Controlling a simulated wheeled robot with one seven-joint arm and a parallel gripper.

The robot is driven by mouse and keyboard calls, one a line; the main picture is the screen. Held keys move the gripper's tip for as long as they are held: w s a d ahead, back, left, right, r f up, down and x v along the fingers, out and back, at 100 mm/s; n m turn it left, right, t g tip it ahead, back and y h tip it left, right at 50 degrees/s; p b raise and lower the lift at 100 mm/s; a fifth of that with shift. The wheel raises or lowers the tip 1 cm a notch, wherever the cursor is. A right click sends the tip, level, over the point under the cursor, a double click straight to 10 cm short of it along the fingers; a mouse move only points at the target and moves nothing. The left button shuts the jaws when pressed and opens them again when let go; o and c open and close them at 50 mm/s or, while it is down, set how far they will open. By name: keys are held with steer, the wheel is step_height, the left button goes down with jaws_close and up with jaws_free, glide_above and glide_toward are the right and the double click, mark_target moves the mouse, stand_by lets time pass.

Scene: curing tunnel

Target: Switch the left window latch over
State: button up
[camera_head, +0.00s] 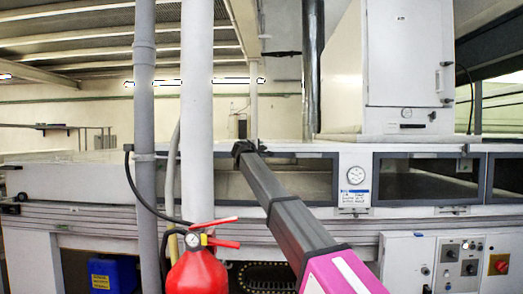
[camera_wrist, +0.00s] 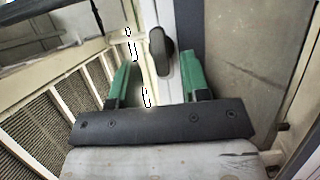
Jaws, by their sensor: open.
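The left window (camera_head: 305,178) is a dark-framed pane in the pale tunnel housing, left of the round gauge. In the wrist view a dark, rounded latch handle (camera_wrist: 159,52) sits on a pale frame strip beside a dark grey band. My gripper (camera_wrist: 157,62) has two green fingers, spread apart with the latch showing in the gap between them. I see no finger touching the latch; the depth between them is hard to judge. In the head view my arm reaches to the left window's upper left corner, and the gripper and latch cannot be made out there.
A red fire extinguisher (camera_head: 197,270) and two upright pipes, one grey (camera_head: 145,90) and one white (camera_head: 197,110), stand in front, left of my arm. A second window (camera_head: 425,178) lies right of the gauge (camera_head: 355,175). A control panel (camera_head: 460,262) is at lower right.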

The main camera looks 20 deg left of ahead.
mark_target(262, 148)
steer(key=shift+w+d, duration=0.15)
steer(key=shift+w, duration=0.6)
steer(key=shift+w+d, duration=0.1)
steer(key=shift+w, duration=0.65)
jaws_close()
